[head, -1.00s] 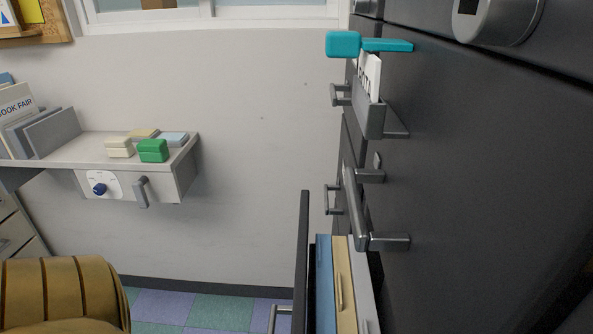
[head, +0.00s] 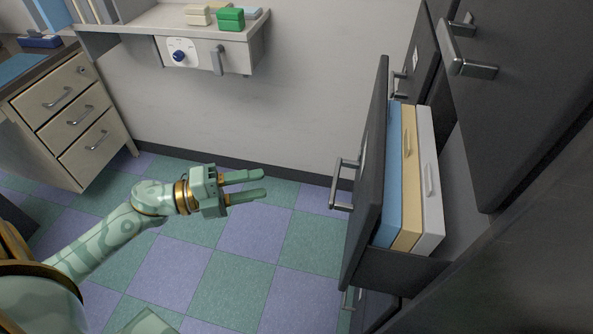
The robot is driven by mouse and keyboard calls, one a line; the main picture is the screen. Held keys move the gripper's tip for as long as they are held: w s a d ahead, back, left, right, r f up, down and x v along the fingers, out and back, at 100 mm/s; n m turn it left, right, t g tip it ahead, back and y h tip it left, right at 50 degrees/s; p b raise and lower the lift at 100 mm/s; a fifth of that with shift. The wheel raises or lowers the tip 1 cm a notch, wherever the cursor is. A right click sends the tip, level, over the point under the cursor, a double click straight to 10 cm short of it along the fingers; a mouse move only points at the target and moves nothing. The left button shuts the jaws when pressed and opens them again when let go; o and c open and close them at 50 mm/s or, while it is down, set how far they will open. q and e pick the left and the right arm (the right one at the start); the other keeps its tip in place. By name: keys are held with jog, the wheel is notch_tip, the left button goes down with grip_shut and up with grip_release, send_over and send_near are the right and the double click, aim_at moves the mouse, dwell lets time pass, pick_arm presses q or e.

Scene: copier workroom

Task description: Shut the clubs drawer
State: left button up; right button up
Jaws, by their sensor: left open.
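A dark grey drawer (head: 373,190) stands pulled out of the dark cabinet at the right in the head view. Its front faces left and carries a metal bar handle (head: 341,186). Blue, tan and white box files stand inside it. I cannot read any label that says whether this is the clubs drawer. My left gripper (head: 256,186) is open and empty, left of the drawer front and apart from it, its fingers pointing right towards the handle. My right gripper is not in view.
The cabinet (head: 530,90) fills the right side, with another handle (head: 468,66) above the open drawer. A wall shelf (head: 207,52) with small boxes hangs at the back. A desk drawer unit (head: 75,115) stands left. The floor between is clear.

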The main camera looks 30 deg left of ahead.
aim_at(337, 178)
pick_arm(q)
jog(key=shift+m+g+h, duration=0.4)
jog(key=shift+m, duration=0.2)
jog(key=shift+s+d+b+x, duration=0.2)
jog(key=shift+b+x, duration=0.25)
jog(key=shift+x, duration=2.3)
jog(key=shift+s+d+b+x, duration=0.15)
jog(key=shift+s+b+x, duration=0.2)
jog(key=shift+x, duration=2.4)
jog(key=shift+s+d+b+x, duration=0.15)
jog(key=shift+b+x, duration=0.35)
jog(key=shift+x, duration=2.25)
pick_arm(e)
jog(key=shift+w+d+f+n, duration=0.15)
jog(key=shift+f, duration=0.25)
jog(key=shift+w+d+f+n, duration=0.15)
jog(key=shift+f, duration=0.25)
pick_arm(q)
grip_shut()
jog(key=shift+d, duration=0.15)
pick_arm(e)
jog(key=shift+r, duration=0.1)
